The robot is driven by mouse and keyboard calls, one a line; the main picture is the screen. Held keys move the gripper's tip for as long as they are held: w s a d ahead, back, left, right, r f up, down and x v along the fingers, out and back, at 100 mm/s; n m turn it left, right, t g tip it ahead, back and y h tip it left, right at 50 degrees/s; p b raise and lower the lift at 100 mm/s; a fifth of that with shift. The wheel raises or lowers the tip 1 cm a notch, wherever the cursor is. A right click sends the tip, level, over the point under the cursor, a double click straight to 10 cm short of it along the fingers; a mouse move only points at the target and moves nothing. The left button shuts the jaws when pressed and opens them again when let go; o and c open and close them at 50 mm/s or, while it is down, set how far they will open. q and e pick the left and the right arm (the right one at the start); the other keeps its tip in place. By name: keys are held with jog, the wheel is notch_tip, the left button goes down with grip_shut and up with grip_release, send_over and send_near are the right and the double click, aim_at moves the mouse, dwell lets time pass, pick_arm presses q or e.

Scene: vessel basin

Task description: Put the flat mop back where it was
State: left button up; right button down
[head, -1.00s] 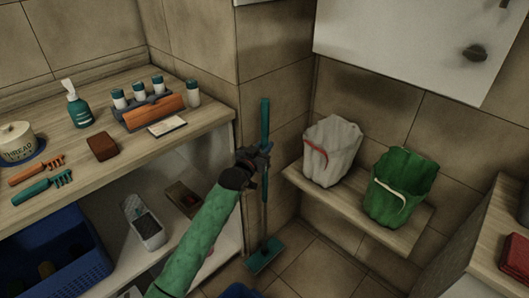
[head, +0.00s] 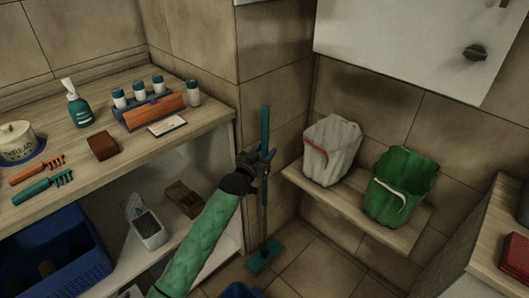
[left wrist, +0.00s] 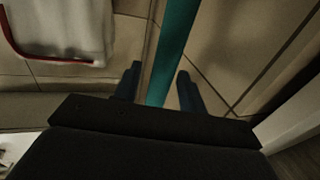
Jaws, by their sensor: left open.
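The flat mop (head: 264,128) stands upright in the corner by the tiled wall, with a long teal handle and a flat teal head (head: 265,257) on the floor. My left gripper (head: 262,160) is at the handle, about midway up. In the left wrist view the teal handle (left wrist: 173,50) runs between the two dark fingers of my left gripper (left wrist: 158,88). The fingers are open, with a gap on each side of the handle. My right gripper is not in view.
A wooden shelf (head: 413,237) to the right holds a white bag (head: 331,150) and a green bag (head: 399,188).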

pick_arm(q)
jog(key=shift+s+a, duration=0.1)
jog(key=shift+s, duration=0.1)
jog(key=v, duration=1.1)
jog(key=s+f+n+g+y, duration=0.1)
jog(key=s+f+g+y, duration=0.1)
jog(key=s+f, duration=0.85)
jog(key=s+f+n+g+y, duration=0.15)
jog(key=s+f, duration=0.45)
jog(key=f, duration=0.9)
jog(key=s+f+g+y, duration=0.1)
jog(key=s+f+g, duration=0.1)
jog(key=s+f, duration=0.6)
jog(key=s+f+n+g, duration=0.1)
jog(key=s+f+g, duration=0.2)
jog(key=s+f, duration=0.5)
jog(key=s, duration=0.7)
jog(key=shift+s+y+b, duration=0.2)
jog(key=shift+y+b, duration=0.1)
jog(key=shift+y, duration=0.05)
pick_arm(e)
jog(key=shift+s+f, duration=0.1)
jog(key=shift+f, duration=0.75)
pick_arm(q)
jog(key=shift+f+g, duration=0.1)
jog(key=shift+g, duration=0.15)
